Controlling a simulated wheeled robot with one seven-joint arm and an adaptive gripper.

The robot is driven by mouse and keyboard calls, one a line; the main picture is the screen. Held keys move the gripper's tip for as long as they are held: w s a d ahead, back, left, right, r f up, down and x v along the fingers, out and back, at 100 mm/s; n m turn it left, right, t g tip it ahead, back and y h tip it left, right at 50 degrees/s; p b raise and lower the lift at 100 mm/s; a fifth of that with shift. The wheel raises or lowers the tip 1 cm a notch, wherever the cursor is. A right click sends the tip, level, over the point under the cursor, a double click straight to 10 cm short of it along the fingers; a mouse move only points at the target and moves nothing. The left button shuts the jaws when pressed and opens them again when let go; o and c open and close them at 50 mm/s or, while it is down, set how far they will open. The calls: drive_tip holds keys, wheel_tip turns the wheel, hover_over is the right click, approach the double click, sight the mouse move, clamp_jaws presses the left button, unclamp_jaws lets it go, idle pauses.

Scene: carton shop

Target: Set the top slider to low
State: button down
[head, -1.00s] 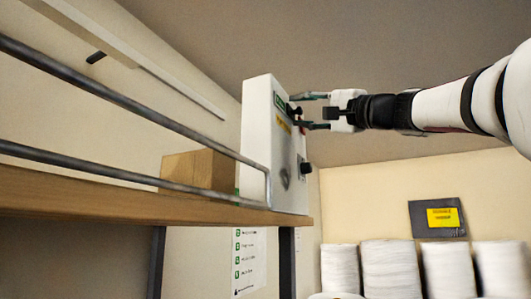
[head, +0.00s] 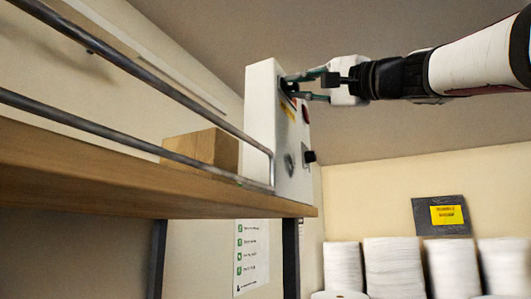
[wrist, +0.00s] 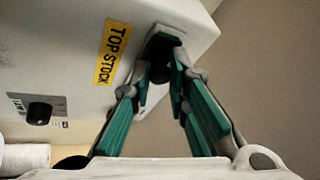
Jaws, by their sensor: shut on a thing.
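A white control box (head: 262,130) stands upright at the right end of a wooden shelf. My gripper (head: 290,88) reaches in from the right at the upper part of its front face. In the wrist view, the fingers of my gripper (wrist: 170,88) are closed around a dark knob (wrist: 160,72), which sits at a dark slot in the box. A yellow label reading TOP STOCK (wrist: 112,53) is beside it. The fingers hide part of the knob and slot, so the slider's setting cannot be read.
A second black knob (wrist: 39,113) sits lower on the panel. A cardboard box (head: 203,148) stands on the shelf (head: 120,180), behind metal rails (head: 150,83). White rolls (head: 395,268) stand along the back wall, below a dark sign with a yellow label (head: 446,215).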

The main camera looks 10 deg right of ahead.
drive_tip(key=shift+s+a, duration=0.3)
drive_tip(key=shift+s, duration=0.1)
drive_tip(key=c, duration=1.5)
unclamp_jaws()
drive_tip(key=shift+s+r, duration=0.1)
drive_tip(key=shift+s+d, duration=0.15)
drive_tip(key=shift+d, duration=0.1)
drive_tip(key=v, duration=1.1)
drive_tip(key=shift+s+f, duration=0.2)
drive_tip(key=shift+f, duration=0.05)
